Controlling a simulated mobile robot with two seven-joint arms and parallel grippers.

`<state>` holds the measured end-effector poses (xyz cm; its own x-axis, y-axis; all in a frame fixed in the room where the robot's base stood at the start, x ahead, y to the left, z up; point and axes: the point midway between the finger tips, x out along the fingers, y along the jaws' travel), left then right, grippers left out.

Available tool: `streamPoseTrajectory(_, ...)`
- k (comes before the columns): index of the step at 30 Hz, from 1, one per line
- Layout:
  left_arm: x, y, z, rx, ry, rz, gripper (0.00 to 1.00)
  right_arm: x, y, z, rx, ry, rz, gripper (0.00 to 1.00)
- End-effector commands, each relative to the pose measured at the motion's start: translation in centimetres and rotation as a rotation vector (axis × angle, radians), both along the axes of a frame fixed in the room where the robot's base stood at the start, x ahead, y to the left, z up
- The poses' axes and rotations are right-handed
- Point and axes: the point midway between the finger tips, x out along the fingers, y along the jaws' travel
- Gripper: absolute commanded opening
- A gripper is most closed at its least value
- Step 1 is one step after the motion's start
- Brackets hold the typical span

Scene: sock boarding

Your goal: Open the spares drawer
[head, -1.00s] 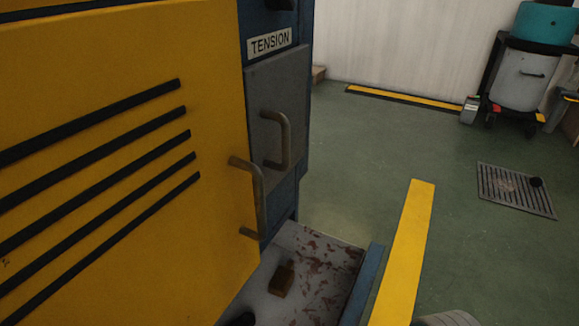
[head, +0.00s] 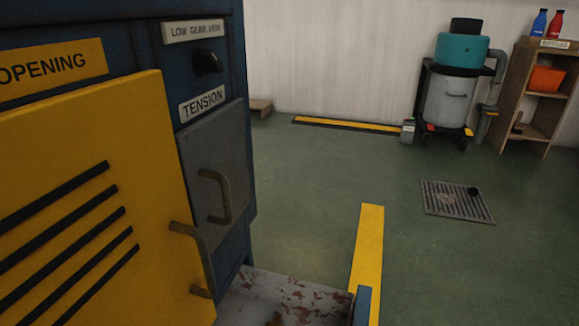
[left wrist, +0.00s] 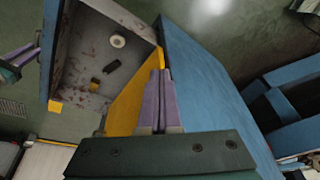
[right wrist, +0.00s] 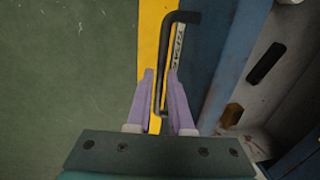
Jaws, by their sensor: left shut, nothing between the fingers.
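In the right wrist view, a dark bent bar handle (right wrist: 181,17) stands in front of a blue face. A small pale label (right wrist: 178,45) is beside it, its lettering too unclear to read. My right gripper (right wrist: 160,73) is open, with the bar's lower part showing between its fingers; I cannot tell whether they touch it. My left gripper (left wrist: 160,72) is shut and empty, in front of the yellow door and blue panel (left wrist: 205,80) in the left wrist view. Neither gripper shows in the head view. No drawer clearly labelled spares is readable.
The machine's yellow door (head: 100,240) and grey tension panel (head: 215,150) have bar handles. A stained tray (head: 285,295) juts out below. A yellow floor strip (head: 367,250) runs beside it.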

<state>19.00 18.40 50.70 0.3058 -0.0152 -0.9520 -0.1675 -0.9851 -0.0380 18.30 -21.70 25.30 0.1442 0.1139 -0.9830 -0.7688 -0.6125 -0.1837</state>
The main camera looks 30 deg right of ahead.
Motion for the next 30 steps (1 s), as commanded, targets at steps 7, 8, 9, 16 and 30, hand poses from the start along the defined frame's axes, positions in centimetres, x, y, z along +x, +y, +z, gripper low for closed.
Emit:
streamPoseTrajectory(7, 0.0, 0.0, 0.0, 0.001, 0.0, -0.001, 0.0, 0.0, 0.0, 0.0, 0.002, 0.0, -0.001, 0.45)
streamPoseTrajectory(8, 0.0, 0.0, 0.0, 0.001, 0.0, -0.001, 0.0, 0.1, 0.0, 0.0, 0.001, -0.001, -0.001, 0.45)
streamPoseTrajectory(9, 0.0, 0.0, 0.0, 0.001, 0.0, -0.001, 0.0, 0.1, 0.0, 0.0, 0.002, -0.001, -0.001, 0.45)
streamPoseTrajectory(16, 0.0, 0.0, 0.7, 0.0, 0.0, 0.0, 0.0, 0.0, 0.0, 0.8, 0.001, -0.001, -0.001, 0.45)
streamPoseTrajectory(30, 0.0, -0.3, 8.1, -0.01, -0.001, 0.006, 0.0, -1.2, -0.9, 8.7, 0.001, -0.001, -0.001, 0.45)
